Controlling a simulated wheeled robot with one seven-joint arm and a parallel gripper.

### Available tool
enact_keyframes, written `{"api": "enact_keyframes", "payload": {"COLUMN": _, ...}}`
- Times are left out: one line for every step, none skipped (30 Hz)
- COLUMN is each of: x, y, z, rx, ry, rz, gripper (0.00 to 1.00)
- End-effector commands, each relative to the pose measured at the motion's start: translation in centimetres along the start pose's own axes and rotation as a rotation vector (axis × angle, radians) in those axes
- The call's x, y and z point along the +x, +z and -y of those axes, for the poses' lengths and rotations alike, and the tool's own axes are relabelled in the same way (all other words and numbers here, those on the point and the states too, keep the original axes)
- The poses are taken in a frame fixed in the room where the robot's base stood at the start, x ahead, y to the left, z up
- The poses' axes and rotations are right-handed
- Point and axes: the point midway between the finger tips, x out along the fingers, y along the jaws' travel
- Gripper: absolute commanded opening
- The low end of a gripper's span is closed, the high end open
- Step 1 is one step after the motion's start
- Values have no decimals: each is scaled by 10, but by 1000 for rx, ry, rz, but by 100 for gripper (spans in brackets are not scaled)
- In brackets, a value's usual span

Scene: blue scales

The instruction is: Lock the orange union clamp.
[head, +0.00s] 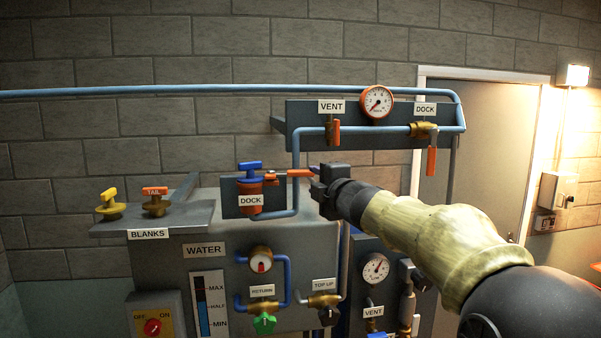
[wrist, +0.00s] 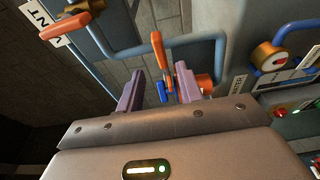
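The orange union clamp (head: 257,186) sits above the DOCK label on the grey panel, below a blue T-handle (head: 250,168). Its orange lever (head: 298,173) sticks out to the right, toward my gripper (head: 318,185). In the wrist view the orange lever (wrist: 158,50) stands upright in the picture, in line with the gap between the two purple fingers of my gripper (wrist: 158,80). The fingers are apart, with space on both sides of the lever. I cannot tell how deep the lever reaches between them. The right finger partly hides the orange body (wrist: 205,84).
Blue pipes run behind and above the clamp. An upper panel (head: 352,112) carries a gauge and two orange-handled valves. A grey shelf (head: 190,212) with yellow and orange-topped blanks is to the left. Gauges and valves stand below.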

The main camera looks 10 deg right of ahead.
Motion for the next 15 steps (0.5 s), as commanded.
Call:
{"api": "enact_keyframes", "payload": {"x": 8, "y": -1, "z": 0, "rx": 5, "ry": 0, "rz": -3, "gripper": 36}}
{"api": "enact_keyframes", "payload": {"x": 13, "y": -1, "z": 0, "rx": 4, "ry": -1, "rz": -3, "gripper": 36}}
{"api": "enact_keyframes", "payload": {"x": 18, "y": -1, "z": 0, "rx": 4, "ry": 0, "rz": -5, "gripper": 36}}
{"api": "enact_keyframes", "payload": {"x": 23, "y": -1, "z": 0, "rx": 4, "ry": 0, "rz": -4, "gripper": 36}}
{"api": "enact_keyframes", "payload": {"x": 27, "y": -1, "z": 0, "rx": 4, "ry": 0, "rz": -3, "gripper": 36}}
{"api": "enact_keyframes", "payload": {"x": 33, "y": -1, "z": 0, "rx": 5, "ry": 0, "rz": -4, "gripper": 36}}
{"api": "enact_keyframes", "payload": {"x": 37, "y": -1, "z": 0, "rx": 4, "ry": -1, "rz": -4, "gripper": 36}}
{"api": "enact_keyframes", "payload": {"x": 42, "y": -1, "z": 0, "rx": 4, "ry": -1, "rz": -3, "gripper": 36}}
{"api": "enact_keyframes", "payload": {"x": 48, "y": -1, "z": 0, "rx": 4, "ry": 0, "rz": -4, "gripper": 36}}
{"api": "enact_keyframes", "payload": {"x": 52, "y": -1, "z": -1, "rx": 4, "ry": 1, "rz": -3, "gripper": 36}}
{"api": "enact_keyframes", "payload": {"x": 57, "y": -1, "z": 0, "rx": 5, "ry": -1, "rz": -3, "gripper": 36}}
{"api": "enact_keyframes", "payload": {"x": 63, "y": -1, "z": 0, "rx": 3, "ry": 0, "rz": -3, "gripper": 36}}
{"api": "enact_keyframes", "payload": {"x": 67, "y": -1, "z": 0, "rx": 4, "ry": -1, "rz": -3, "gripper": 36}}
{"api": "enact_keyframes", "payload": {"x": 72, "y": -1, "z": -1, "rx": 3, "ry": -1, "rz": -3, "gripper": 36}}
{"api": "enact_keyframes", "payload": {"x": 77, "y": 0, "z": -1, "rx": 3, "ry": -1, "rz": -2, "gripper": 36}}
